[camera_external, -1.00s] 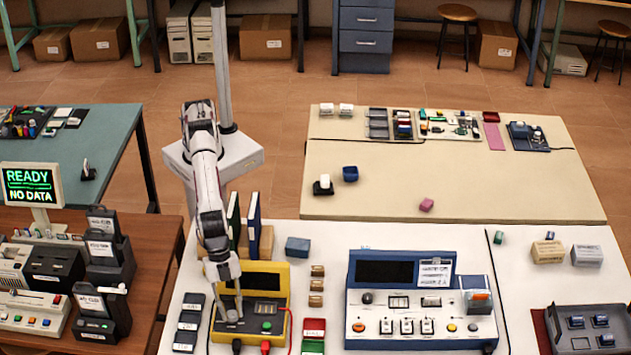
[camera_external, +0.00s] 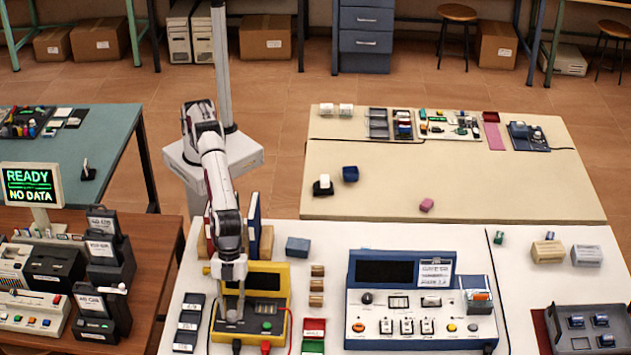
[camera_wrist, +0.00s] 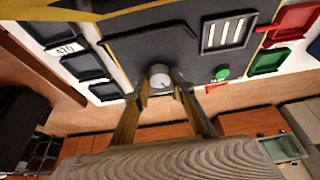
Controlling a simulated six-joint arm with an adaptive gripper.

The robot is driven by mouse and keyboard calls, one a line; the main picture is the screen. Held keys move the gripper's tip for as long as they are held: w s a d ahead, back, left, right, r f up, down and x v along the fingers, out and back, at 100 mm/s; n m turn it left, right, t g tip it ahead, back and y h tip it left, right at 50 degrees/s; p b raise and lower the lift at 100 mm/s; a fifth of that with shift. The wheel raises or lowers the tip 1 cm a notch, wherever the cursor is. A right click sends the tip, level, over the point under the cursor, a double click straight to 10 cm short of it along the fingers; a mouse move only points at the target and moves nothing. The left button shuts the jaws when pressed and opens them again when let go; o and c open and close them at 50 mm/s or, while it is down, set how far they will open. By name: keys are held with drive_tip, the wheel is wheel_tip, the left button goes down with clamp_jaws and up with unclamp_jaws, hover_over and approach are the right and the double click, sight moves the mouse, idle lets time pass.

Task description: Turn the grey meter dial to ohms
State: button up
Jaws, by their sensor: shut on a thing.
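The yellow meter (camera_external: 281,278) stands on the white table, with a dark screen and a dark front panel. Its grey dial (camera_wrist: 160,76) shows in the wrist view as a round light knob on the dark panel, between my fingertips. My gripper (camera_external: 233,314) reaches down to the left part of the meter's panel. In the wrist view my gripper (camera_wrist: 160,88) has its two fingers on either side of the dial, shut on it. A green button (camera_wrist: 221,73) sits right of the dial. I cannot read any markings around the dial.
A blue console (camera_external: 350,297) with knobs and switches stands right of the meter. Dark labelled trays (camera_external: 187,326) lie left of it. Red and green trays (camera_external: 314,328) lie close on its right. Books (camera_external: 254,222) stand behind it.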

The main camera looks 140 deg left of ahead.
drive_tip(key=shift+f+m+g, duration=0.1)
drive_tip(key=shift+m+g, duration=0.2)
drive_tip(key=shift+m, duration=0.6)
drive_tip(key=o, duration=1.1)
drive_tip(key=shift+r, duration=0.2)
drive_tip(key=shift+a+v, duration=0.2)
drive_tip(key=shift+v, duration=3.4)
